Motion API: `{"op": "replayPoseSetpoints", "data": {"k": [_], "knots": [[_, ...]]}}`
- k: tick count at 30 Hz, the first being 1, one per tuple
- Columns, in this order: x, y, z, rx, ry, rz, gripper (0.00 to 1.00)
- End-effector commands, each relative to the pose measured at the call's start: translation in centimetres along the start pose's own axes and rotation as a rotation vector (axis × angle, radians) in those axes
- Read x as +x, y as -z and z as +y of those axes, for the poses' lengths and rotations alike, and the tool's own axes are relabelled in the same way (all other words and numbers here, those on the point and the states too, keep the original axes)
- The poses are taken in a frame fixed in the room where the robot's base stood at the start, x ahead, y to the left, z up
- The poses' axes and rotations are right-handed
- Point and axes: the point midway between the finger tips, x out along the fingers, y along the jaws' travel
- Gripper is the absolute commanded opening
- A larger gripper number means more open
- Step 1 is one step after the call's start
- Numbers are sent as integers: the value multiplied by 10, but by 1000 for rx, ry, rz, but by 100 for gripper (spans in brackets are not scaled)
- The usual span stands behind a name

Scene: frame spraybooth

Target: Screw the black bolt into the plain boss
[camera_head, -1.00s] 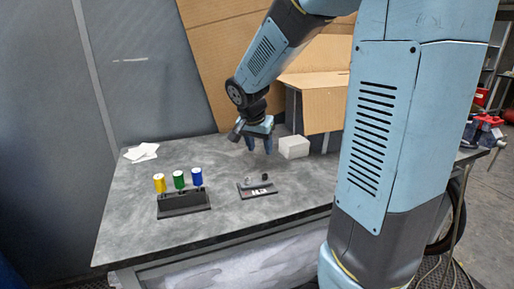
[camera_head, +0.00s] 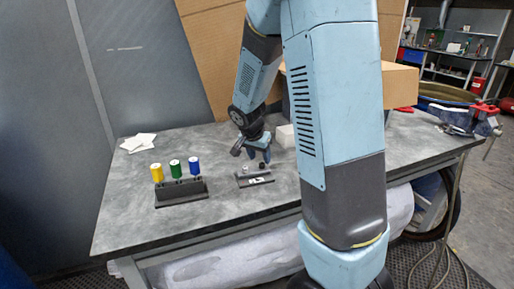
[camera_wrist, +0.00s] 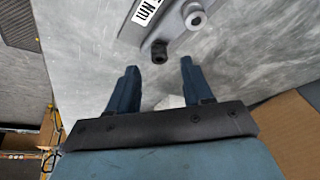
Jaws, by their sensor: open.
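My gripper (camera_head: 259,159) points down over the table, just behind a small dark plate (camera_head: 256,182). Its two blue fingers are open and empty in the wrist view (camera_wrist: 159,67). A black, bolt-like round piece (camera_wrist: 160,51) stands at the plate's end, between and slightly beyond the fingertips in that picture; it also shows small in the head view (camera_head: 262,166). Beside it stands a light grey cylinder with a hole in its top (camera_wrist: 195,17), possibly the plain boss; I cannot tell for certain. The plate carries a white label (camera_wrist: 147,10).
A black rack (camera_head: 181,193) with yellow, green and blue cylinders stands to the left. White papers (camera_head: 138,143) lie at the back left. A white block (camera_head: 286,136) and a cardboard box (camera_head: 397,85) stand behind and right of the gripper. The table's front left is clear.

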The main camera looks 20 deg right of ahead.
Motion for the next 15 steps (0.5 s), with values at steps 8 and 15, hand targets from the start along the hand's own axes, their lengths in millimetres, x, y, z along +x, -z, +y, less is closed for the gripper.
{"op": "replayPoseSetpoints", "data": {"k": [8, 15], "knots": [[31, 0, 0, 0, -1, -1, 50], [39, 0, 0, 0, 0, 0, 50]]}}
